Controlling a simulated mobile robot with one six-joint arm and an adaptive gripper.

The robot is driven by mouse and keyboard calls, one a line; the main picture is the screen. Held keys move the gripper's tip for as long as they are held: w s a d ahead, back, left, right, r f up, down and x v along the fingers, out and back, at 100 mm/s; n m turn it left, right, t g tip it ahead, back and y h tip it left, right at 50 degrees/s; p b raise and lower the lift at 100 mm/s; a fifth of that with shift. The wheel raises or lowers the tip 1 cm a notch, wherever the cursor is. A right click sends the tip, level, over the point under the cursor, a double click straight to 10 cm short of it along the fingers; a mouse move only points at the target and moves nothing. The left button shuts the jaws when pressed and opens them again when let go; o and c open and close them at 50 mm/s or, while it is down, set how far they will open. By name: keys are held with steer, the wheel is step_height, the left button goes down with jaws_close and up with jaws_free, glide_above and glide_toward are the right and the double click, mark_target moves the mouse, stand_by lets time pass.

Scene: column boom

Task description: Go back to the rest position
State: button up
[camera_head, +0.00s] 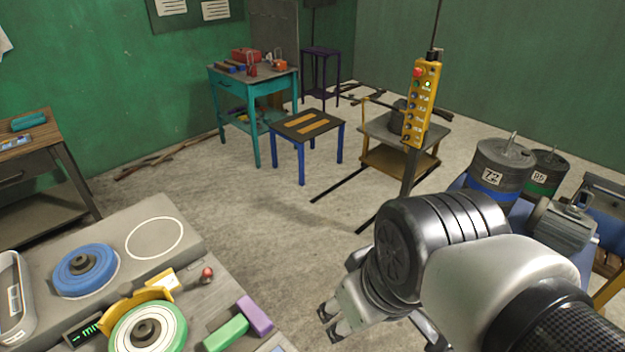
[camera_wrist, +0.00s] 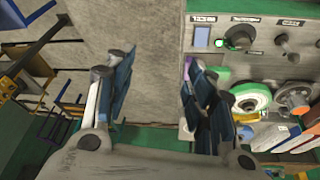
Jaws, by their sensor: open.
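My gripper (camera_wrist: 156,78) is open and empty in the wrist view. In the head view my gripper (camera_head: 338,318) is at the lower middle, partly hidden by my wrist. It is right of the grey workbench (camera_head: 190,222), apart from the purple block (camera_head: 255,316) and the green block (camera_head: 226,333) at the bench's right edge.
The bench carries a blue disc (camera_head: 85,272), a green-rimmed white disc (camera_head: 148,330) and a red-knobbed lever (camera_head: 207,274). A yellow control pendant (camera_head: 421,104) hangs ahead. Weights marked 72 (camera_head: 499,172) stand right. Open floor (camera_head: 270,225) lies between bench and blue-legged stool (camera_head: 308,128).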

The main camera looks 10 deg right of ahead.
steer(key=s+d+m, duration=0.1)
steer(key=s+m, duration=0.1)
steer(key=m, duration=0.1)
steer(key=shift+d+f+t+h, duration=0.2)
steer(key=shift+d+t+h, duration=0.1)
steer(key=shift+d, duration=0.1)
